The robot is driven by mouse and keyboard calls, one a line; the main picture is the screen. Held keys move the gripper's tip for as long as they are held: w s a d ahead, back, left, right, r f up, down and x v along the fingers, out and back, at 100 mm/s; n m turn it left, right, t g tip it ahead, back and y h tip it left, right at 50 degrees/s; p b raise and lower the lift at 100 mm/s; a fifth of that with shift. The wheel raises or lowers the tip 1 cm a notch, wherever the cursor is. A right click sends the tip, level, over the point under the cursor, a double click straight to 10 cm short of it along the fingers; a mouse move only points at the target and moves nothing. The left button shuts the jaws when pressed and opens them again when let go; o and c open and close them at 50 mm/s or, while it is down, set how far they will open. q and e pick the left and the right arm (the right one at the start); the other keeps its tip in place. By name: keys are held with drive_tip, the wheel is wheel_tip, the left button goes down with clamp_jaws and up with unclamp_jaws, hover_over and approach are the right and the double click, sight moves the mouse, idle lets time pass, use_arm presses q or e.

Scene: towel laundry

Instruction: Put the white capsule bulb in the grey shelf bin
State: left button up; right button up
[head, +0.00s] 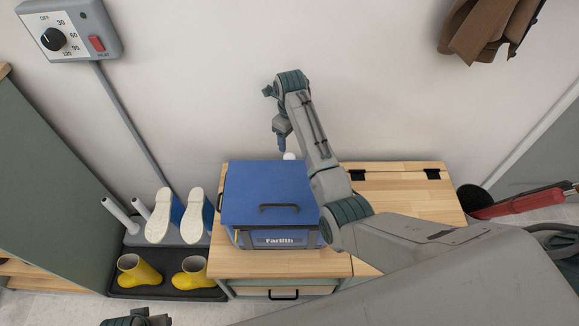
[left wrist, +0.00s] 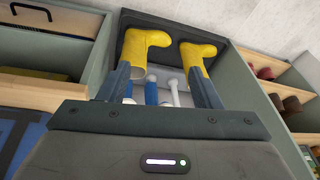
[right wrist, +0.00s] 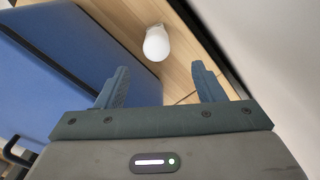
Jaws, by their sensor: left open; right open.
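The white capsule bulb (head: 289,156) lies on the wooden bench top behind the blue box, partly hidden in the head view. In the right wrist view the bulb (right wrist: 156,45) shows whole, beyond the fingertips and between their lines. My right gripper (head: 282,146) points down over it. The right gripper (right wrist: 160,70) is open and empty, apart from the bulb. My left gripper (head: 138,318) is at the bottom edge of the head view. The left gripper (left wrist: 157,72) is open and faces the boot rack with nothing held. I cannot make out a grey shelf bin.
A lidded blue box (head: 262,195) stands on the wooden bench (head: 400,180), close in front of the bulb. Yellow boots (head: 138,270) and white-soled shoes (head: 192,215) are on a rack at left. A wall timer (head: 68,32) hangs above. The bench's right part is bare.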

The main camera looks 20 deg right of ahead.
sight(289, 155)
wheel_tip(289, 155, down, 5)
drive_tip(key=shift+r, duration=0.1)
drive_tip(key=f, duration=0.2)
drive_tip(key=f+b, duration=0.1)
drive_tip(key=f, duration=0.2)
drive_tip(key=shift+s+a, duration=0.2)
drive_tip(key=shift+f, duration=0.3)
use_arm(q)
drive_tip(key=v, duration=0.3)
drive_tip(key=shift+w+d+r, duration=0.1)
drive_tip(key=shift+w+r, duration=0.1)
drive_tip(key=shift+r, duration=0.25)
use_arm(e)
drive_tip(key=c, duration=1.1)
